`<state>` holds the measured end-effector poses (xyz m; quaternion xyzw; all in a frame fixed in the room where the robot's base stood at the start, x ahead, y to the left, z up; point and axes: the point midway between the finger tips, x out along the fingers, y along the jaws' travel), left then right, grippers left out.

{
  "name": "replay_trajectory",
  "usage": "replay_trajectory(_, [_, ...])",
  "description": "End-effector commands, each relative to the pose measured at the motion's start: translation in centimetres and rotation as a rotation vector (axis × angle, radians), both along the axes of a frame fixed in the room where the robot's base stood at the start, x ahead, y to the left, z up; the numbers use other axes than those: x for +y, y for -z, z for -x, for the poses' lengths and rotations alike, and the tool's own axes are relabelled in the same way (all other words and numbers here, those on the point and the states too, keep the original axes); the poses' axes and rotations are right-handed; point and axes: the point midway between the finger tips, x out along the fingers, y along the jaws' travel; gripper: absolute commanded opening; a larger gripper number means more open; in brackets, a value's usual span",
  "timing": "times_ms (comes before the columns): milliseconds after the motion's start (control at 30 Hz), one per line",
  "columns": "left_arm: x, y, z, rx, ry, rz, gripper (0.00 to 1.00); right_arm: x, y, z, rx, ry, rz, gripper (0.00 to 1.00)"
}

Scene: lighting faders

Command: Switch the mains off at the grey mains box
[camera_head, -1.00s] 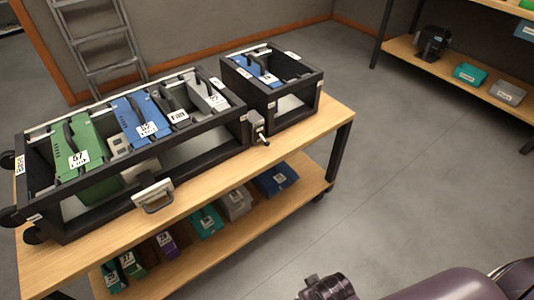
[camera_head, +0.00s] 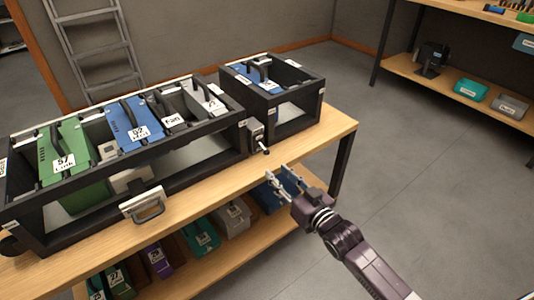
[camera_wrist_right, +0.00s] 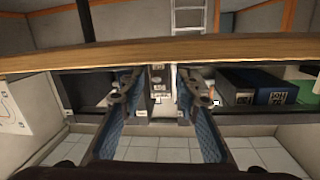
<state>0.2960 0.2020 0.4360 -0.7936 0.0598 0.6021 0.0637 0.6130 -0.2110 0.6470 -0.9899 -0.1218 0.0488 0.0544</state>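The grey mains box (camera_head: 256,132) is a small upright box at the right front end of the large black rack. A short lever with a dark knob (camera_head: 265,151) sticks out low on its front; I cannot tell its setting. My right gripper (camera_head: 284,179) is open and empty, in front of the table edge, below and right of the box and apart from it. In the right wrist view its two fingers (camera_wrist_right: 158,95) stand apart. A pale labelled thing (camera_wrist_right: 160,80) shows between them; I cannot tell whether it is the mains box. My left gripper is not in view.
The large rack (camera_head: 195,143) holds green, blue and grey modules, and has a metal handle (camera_head: 143,205) at its front. A smaller black rack (camera_head: 287,95) stands right of it. The tabletop edge (camera_head: 215,180) lies near my gripper. Several modules fill the lower shelf. Floor is clear at right.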

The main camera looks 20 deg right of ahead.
Motion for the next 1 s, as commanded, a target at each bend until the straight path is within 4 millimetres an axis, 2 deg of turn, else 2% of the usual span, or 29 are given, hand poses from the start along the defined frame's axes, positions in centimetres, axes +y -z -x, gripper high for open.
replay_trajectory(100, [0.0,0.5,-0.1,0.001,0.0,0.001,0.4,-0.5,-1.4,-0.9,-0.06,-0.007,-0.023,0.3])
replay_trajectory(267, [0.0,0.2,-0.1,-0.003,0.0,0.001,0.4,-0.5,-1.8,-2.0,-0.082,-0.009,-0.032,0.3])
replay_trajectory(700, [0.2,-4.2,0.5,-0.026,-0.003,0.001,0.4,1.0,-1.7,-7.8,-0.08,-0.008,-0.03,0.3])
replay_trajectory(1000, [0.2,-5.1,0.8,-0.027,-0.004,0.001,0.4,1.3,-1.8,-8.7,-0.077,-0.008,-0.03,0.3])
